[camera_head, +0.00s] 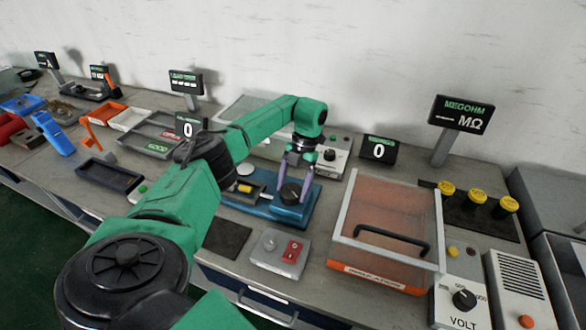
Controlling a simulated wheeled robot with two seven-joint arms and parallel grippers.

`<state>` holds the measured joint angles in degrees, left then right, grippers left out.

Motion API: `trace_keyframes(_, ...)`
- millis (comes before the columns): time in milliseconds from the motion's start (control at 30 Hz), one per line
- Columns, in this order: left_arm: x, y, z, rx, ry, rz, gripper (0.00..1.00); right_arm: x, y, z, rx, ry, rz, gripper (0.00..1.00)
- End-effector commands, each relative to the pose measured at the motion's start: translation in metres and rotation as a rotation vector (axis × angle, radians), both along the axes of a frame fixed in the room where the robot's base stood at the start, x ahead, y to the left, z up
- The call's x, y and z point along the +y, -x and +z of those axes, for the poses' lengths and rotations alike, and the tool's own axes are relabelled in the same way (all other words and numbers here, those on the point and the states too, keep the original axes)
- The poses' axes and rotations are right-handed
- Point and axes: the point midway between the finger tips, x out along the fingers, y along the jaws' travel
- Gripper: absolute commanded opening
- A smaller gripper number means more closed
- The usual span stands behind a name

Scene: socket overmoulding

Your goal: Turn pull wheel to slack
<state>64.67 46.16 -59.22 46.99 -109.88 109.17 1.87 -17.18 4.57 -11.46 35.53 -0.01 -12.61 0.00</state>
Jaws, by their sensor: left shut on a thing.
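The pull wheel, a dark round knob (290,193), sits on the right part of a blue fixture (262,207) on the bench. My left gripper (293,192) reaches down from above, with its two pale purple fingers on either side of the wheel. It is shut on the wheel. The fingers and the arm hide part of the wheel and the fixture, so the wheel's turn angle cannot be read. My right gripper is not in view.
A clear-topped case with a black handle (392,242) stands right of the fixture. A grey switch box (277,254) with a red switch lies in front. A display reading 0 (379,150) stands behind.

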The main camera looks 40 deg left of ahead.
Motion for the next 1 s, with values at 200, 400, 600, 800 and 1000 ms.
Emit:
trace_keyframes(200,0.001,0.001,0.0,0.004,0.0,0.204,0.27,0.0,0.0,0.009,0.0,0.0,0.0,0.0)
trace_keyframes(400,0.003,0.002,0.001,0.004,0.0,0.395,0.27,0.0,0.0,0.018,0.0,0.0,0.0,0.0)
trace_keyframes(600,0.003,0.003,0.002,0.005,-0.001,0.584,0.27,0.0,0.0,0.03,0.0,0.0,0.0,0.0)
trace_keyframes(800,0.004,0.004,0.003,0.004,-0.002,0.773,0.27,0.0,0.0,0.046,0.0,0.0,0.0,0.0)
trace_keyframes(1000,0.005,0.005,0.003,0.005,-0.002,0.964,0.27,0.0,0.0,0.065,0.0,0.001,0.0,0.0)
